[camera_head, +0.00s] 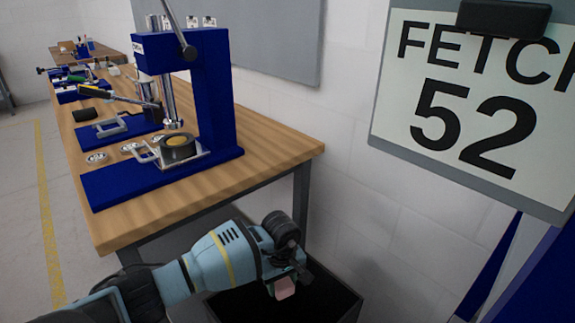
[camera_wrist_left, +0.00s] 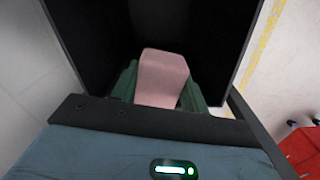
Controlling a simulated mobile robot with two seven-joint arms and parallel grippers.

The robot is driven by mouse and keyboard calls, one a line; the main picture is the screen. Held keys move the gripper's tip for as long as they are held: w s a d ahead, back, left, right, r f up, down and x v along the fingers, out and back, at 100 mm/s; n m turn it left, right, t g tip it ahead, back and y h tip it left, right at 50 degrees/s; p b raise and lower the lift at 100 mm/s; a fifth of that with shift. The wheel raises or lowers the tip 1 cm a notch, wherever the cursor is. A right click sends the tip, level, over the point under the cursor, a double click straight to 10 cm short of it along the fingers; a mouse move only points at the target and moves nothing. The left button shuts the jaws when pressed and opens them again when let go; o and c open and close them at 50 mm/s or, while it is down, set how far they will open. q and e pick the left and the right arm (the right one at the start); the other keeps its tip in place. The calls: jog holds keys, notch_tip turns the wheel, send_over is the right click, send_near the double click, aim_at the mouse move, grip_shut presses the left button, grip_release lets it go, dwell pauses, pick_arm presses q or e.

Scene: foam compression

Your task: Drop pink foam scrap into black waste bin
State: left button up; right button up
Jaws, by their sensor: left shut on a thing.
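The pink foam scrap (camera_wrist_left: 162,78) is a small block held between the fingers of my left gripper (camera_head: 283,286). The foam (camera_head: 285,289) also shows as a small pink patch at the fingertips in the head view. My left gripper is shut on it and points down over the black waste bin (camera_head: 342,296), inside or just above its opening. In the left wrist view the dark bin walls (camera_wrist_left: 220,30) surround the foam on the far side and both sides. The bin's floor is too dark to make out. My right gripper is not in view.
A wooden workbench (camera_head: 262,150) with a blue press (camera_head: 212,95) stands left of and behind the bin. A white wall (camera_head: 345,190) is behind the bin. A red object (camera_wrist_left: 300,148) lies beyond a yellow floor line.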

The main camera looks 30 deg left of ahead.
pick_arm(q)
notch_tip(320, 180, down, 3)
jog(key=shift+r+b, duration=0.15)
jog(key=shift+b, duration=0.4)
jog(key=shift+w+f, duration=0.15)
jog(key=shift+f, duration=0.15)
jog(key=shift+w+f, duration=0.1)
jog(key=shift+f, duration=0.05)
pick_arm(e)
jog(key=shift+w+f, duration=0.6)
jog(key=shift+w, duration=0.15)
pick_arm(q)
jog(key=o, duration=1)
jog(key=shift+o, duration=0.2)
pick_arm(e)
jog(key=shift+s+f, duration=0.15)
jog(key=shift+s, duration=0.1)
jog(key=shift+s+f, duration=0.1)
pick_arm(q)
jog(key=shift+r, duration=0.45)
jog(key=r, duration=0.2)
jog(key=s+r, duration=0.1)
jog(key=r, duration=0.5)
jog(key=shift+s+a, duration=0.2)
jog(key=shift+s, duration=0.1)
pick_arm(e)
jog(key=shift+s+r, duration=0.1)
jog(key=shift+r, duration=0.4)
